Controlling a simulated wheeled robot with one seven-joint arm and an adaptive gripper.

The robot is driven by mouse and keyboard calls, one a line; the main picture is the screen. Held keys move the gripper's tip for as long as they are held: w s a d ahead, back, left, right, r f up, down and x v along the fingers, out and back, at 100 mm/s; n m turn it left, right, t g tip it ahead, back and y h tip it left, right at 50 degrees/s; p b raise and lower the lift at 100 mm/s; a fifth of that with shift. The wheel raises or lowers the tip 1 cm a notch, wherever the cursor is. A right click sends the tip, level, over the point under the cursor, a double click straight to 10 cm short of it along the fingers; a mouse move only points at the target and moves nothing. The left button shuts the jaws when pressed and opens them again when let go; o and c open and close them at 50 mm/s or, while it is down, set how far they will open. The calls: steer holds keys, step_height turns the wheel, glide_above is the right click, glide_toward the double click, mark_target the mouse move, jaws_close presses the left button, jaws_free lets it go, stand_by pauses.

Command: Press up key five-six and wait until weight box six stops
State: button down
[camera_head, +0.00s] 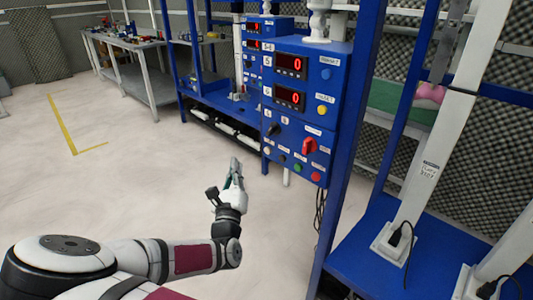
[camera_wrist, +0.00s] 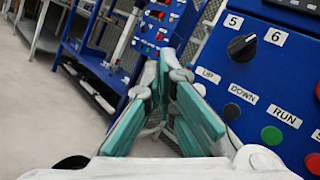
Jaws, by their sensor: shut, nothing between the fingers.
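The blue control panel (camera_head: 297,110) stands right of my gripper (camera_head: 236,168). In the wrist view my gripper (camera_wrist: 168,62) is shut and empty, its teal-padded fingers together at the tips, left of the panel face and apart from it. The selector knob (camera_wrist: 242,47) sits under labels 5 and 6. The UP label (camera_wrist: 207,75) is just right of the fingers; its key is largely hidden behind a finger. The dark DOWN key (camera_wrist: 231,111) and green RUN button (camera_wrist: 272,135) follow down the row. Both red displays (camera_head: 290,97) read 0. I cannot make out weight box six.
A red rotary switch (camera_head: 309,146) and a red button (camera_head: 315,176) are on the panel's lower right. A blue frame post (camera_head: 350,130) stands right of it. A workbench (camera_head: 140,75) is at the back left. The pale floor (camera_head: 110,180) left of my gripper is clear.

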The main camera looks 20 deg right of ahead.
mark_target(268, 150)
steer(key=shift+w+d, duration=0.1)
stand_by(0.3)
steer(key=w+d+b, duration=0.2)
steer(key=w+d, duration=0.2)
steer(key=d, duration=0.3)
steer(key=shift+w+d, duration=0.15)
steer(key=shift+d, duration=0.05)
steer(key=shift+d, duration=0.1)
stand_by(1.4)
steer(key=shift+w+d+p, duration=0.2)
steer(key=shift+d+p, duration=0.05)
steer(key=shift+p, duration=0.25)
